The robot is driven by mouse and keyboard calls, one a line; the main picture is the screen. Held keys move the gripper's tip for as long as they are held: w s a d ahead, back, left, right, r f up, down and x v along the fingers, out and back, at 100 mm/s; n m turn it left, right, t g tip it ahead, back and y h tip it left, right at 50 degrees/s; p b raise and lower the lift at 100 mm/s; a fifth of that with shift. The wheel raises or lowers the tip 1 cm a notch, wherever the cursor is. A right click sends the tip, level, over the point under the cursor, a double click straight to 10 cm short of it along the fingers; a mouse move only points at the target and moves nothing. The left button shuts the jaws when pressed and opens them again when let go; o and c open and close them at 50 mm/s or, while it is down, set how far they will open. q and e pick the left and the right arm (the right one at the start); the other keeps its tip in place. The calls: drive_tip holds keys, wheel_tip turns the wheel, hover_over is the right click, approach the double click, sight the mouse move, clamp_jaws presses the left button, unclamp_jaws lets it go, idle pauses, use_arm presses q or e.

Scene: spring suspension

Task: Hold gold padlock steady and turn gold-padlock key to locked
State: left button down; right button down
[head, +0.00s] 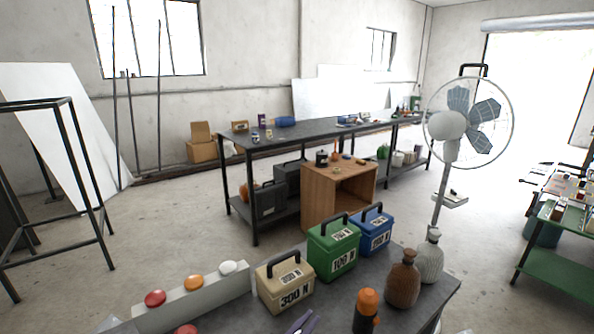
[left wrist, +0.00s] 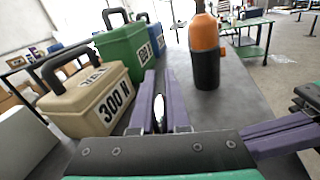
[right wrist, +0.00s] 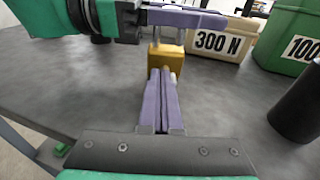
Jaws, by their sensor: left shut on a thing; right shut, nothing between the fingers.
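The gold padlock (right wrist: 165,62) shows in the right wrist view as a gold block with a pale shackle above it. My left gripper (right wrist: 188,18) comes in from the upper left there and is shut on the shackle. In the left wrist view a silver curve of the shackle (left wrist: 159,106) shows between the left fingers; the padlock body is hidden below. My left fingertips (head: 303,322) also show at the bottom of the head view. My right gripper (right wrist: 162,76) is shut and empty, its tips at or just before the padlock's lower front. I cannot make out the key.
Beige (head: 285,286), green (head: 333,248) and blue (head: 375,232) weight cases stand behind the padlock. An orange-topped black bottle (left wrist: 205,55) stands close to the left gripper. Brown (head: 402,282) and grey flasks stand to the right. The grey bench top (right wrist: 80,85) is clear around the right gripper.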

drive_tip(key=shift+s+r, duration=0.2)
drive_tip(key=shift+r, duration=0.15)
drive_tip(key=v, duration=0.3)
drive_tip(key=f+v, duration=0.1)
drive_tip(key=v, duration=0.1)
drive_tip(key=shift+s+d+f, duration=0.15)
drive_tip(key=shift+s+d, duration=0.15)
drive_tip(key=shift+d, duration=0.05)
drive_tip(key=shift+w+d, duration=0.3)
drive_tip(key=shift+d, duration=0.2)
drive_tip(key=shift+w+d, duration=0.25)
drive_tip(key=shift+d, duration=0.25)
drive_tip(key=shift+w+d, duration=0.1)
drive_tip(key=shift+w, duration=0.1)
drive_tip(key=shift+w+a, duration=0.25)
drive_tip(key=shift+a, duration=0.05)
drive_tip(key=w+a, duration=0.2)
drive_tip(key=w+a+r, duration=0.1)
drive_tip(key=a, duration=0.1)
drive_tip(key=shift+w+a+r, duration=0.1)
drive_tip(key=shift+w+a, duration=0.25)
drive_tip(key=shift+s+a+f, duration=0.15)
drive_tip(key=shift+a+f, duration=0.05)
drive_tip(key=shift+f, duration=0.35)
